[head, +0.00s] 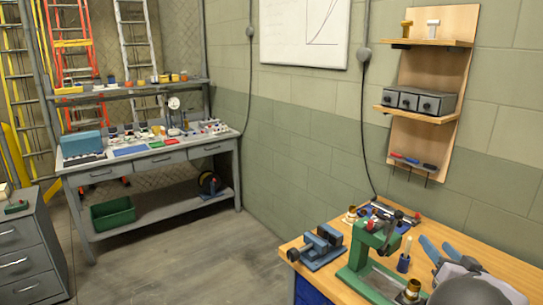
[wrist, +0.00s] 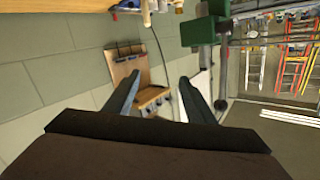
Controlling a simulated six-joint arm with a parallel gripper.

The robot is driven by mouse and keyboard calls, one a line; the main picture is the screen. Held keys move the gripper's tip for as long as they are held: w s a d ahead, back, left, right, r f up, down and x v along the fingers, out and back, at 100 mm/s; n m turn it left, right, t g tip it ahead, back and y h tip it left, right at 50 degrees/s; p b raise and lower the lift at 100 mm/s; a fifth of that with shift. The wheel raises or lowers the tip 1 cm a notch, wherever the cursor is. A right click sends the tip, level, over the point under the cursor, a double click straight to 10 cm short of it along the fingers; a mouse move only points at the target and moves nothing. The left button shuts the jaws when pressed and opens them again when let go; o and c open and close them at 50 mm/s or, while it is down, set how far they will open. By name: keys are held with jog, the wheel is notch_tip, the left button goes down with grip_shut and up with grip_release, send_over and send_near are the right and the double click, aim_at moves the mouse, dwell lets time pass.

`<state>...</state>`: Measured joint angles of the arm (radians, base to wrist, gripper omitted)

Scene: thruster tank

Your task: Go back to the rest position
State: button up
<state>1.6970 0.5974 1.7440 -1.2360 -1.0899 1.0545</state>
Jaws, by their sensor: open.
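My gripper (head: 436,243) is at the lower right of the head view, above the right part of the wooden workbench (head: 500,258). Its two blue-grey fingers are apart, and I see nothing between them. In the wrist view my gripper (wrist: 159,77) also shows open and empty, with the wall behind the fingers. A dark wrist part hides some of the bench below it in the head view.
A green press-like stand (head: 362,247) is on the bench just left of my gripper. A blue vise (head: 320,243) stands farther left. A wooden wall shelf (head: 432,75) holds grey boxes. A grey workbench (head: 150,158) stands at the back left. The floor between is clear.

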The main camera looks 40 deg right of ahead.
jog(key=w+a+r+m+h+b, duration=0.4)
jog(key=w+r+m, duration=0.3)
jog(key=w+r, duration=0.75)
jog(key=w+a+f+n+g+y+p, duration=0.1)
jog(key=w+a+f+n+y, duration=0.2)
jog(key=w+a+f, duration=0.45)
jog(key=w+a+f+n+g+y+p, duration=0.25)
jog(key=w+a+f+y, duration=0.2)
jog(key=a+f, duration=0.65)
jog(key=s+a+f+n+g+y, duration=0.1)
jog(key=a+f+n+y, duration=0.15)
jog(key=a, duration=0.45)
jog(key=s+a+f+n+g+y, duration=0.1)
jog(key=a+f+n, duration=0.15)
jog(key=a, duration=0.55)
jog(key=s+a+f+n+g+y, duration=0.1)
jog(key=a+f+g, duration=0.1)
jog(key=a+f, duration=0.35)
jog(key=s+a+f+n+g+y, duration=0.2)
jog(key=s+a+n+g, duration=0.3)
jog(key=s+a, duration=1)
jog(key=shift+a+f+n+y, duration=0.3)
jog(key=shift+a+f+n, duration=0.35)
jog(key=shift+n, duration=0.3)
jog(key=shift+r, duration=0.1)
